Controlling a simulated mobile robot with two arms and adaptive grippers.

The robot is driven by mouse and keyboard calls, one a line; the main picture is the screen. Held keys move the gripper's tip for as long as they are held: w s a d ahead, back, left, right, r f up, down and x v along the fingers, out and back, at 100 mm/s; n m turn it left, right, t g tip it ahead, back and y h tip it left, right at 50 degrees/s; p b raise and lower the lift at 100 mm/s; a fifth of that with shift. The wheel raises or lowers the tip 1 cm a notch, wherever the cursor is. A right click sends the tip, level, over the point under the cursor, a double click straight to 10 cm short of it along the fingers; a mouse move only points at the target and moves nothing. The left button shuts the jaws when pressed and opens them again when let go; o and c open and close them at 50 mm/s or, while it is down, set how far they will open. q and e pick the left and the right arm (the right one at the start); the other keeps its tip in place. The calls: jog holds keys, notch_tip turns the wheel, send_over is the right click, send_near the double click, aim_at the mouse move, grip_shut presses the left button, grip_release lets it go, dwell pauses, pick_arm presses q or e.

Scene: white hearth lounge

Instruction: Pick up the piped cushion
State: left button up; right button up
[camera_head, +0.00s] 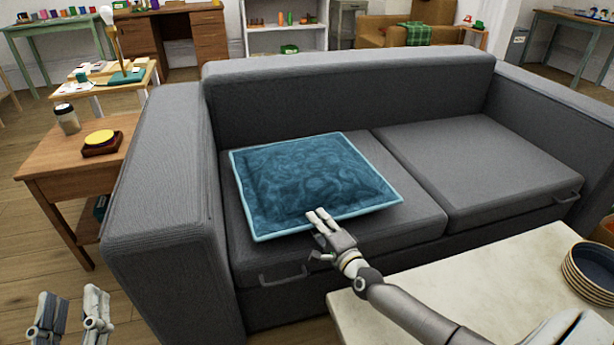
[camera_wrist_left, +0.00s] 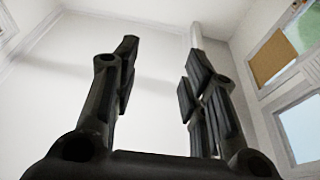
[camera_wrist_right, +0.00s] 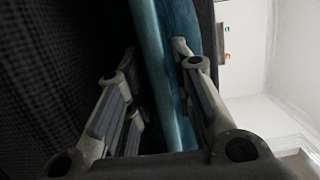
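The piped cushion (camera_head: 310,180) is a teal square with light blue piping. It lies flat on the left seat of the grey sofa (camera_head: 345,100). My right gripper (camera_head: 320,218) is at the cushion's front edge. In the right wrist view the cushion's edge (camera_wrist_right: 168,60) runs between the spread fingers of that gripper (camera_wrist_right: 155,85), with a dark gap beside the left finger. My left gripper (camera_head: 70,310) is open and empty, low at the left, away from the cushion. In the left wrist view its fingers (camera_wrist_left: 160,80) stand apart with only wall behind.
A pale table (camera_head: 400,300) with stacked dark bowls (camera_head: 590,270) stands at the front right, under my right arm. A wooden side table (camera_head: 75,160) with a jar (camera_head: 67,120) stands left of the sofa. The right seat (camera_head: 480,170) is bare.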

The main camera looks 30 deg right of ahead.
grip_shut()
jog(key=shift+r, duration=0.1)
jog(key=shift+r, duration=0.1)
